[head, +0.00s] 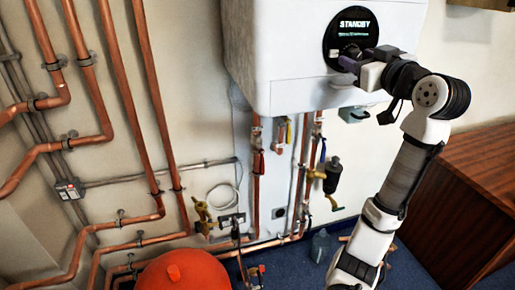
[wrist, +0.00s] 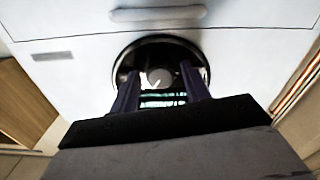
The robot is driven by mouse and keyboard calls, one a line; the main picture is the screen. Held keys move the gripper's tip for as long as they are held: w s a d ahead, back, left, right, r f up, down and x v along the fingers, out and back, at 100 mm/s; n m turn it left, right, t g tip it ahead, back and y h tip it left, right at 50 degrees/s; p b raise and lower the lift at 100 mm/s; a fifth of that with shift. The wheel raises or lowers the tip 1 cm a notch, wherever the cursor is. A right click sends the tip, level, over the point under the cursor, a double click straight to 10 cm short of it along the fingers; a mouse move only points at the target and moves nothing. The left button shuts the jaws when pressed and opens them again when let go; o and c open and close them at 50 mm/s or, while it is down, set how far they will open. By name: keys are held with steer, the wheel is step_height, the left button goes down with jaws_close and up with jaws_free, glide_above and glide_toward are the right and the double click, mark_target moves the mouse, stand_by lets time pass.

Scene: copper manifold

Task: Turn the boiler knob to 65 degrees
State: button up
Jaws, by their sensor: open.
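The white boiler (head: 290,45) hangs on the wall, with a round black panel (head: 338,27) on its front. The panel's lit display reads STANDBY. My gripper (head: 346,58) is at the lower part of this panel and largely hides the knob in the head view. In the wrist view, the round grey knob (wrist: 160,78) shows between the two dark fingers of my gripper (wrist: 159,74). The fingers are apart, one on each side of the knob. I cannot tell whether either finger touches it. The knob's angle cannot be read.
Copper pipes (head: 140,70) run along the wall to the left. Valves and pipes (head: 280,150) hang below the boiler. A red rounded vessel (head: 183,272) stands at the bottom. A brown wooden cabinet (head: 465,200) stands at the right, near my arm.

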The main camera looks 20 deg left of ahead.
steer(key=n, duration=0.3)
steer(key=shift+n, duration=0.3)
steer(key=n, duration=0.4)
steer(key=shift+b, duration=0.3)
steer(key=b+v, duration=0.5)
steer(key=v, duration=0.8)
steer(key=w+a+f+m+t+h, duration=0.1)
steer(key=w+a+f+m+h, duration=0.2)
steer(key=f, duration=0.4)
steer(key=w+a+f+m+t+h, duration=0.1)
steer(key=w+a+f+m+h, duration=0.1)
steer(key=f+m, duration=0.5)
steer(key=w+a+f+m+t+h, duration=0.1)
steer(key=w+a+f+m+h, duration=0.15)
steer(key=f, duration=0.55)
steer(key=s+a+r+n+t+y+b, duration=0.1)
steer(key=s+a, duration=0.4)
steer(key=a, duration=0.5)
steer(key=s+a+r+t+y+b, duration=0.1)
steer(key=s+a+t+y+b, duration=0.2)
steer(key=a, duration=0.7)
steer(key=s+y+b, duration=0.2)
steer(key=y, duration=0.1)
steer(key=shift+s+n, duration=0.3)
steer(key=shift+n, duration=0.05)
steer(key=shift+y, duration=0.25)
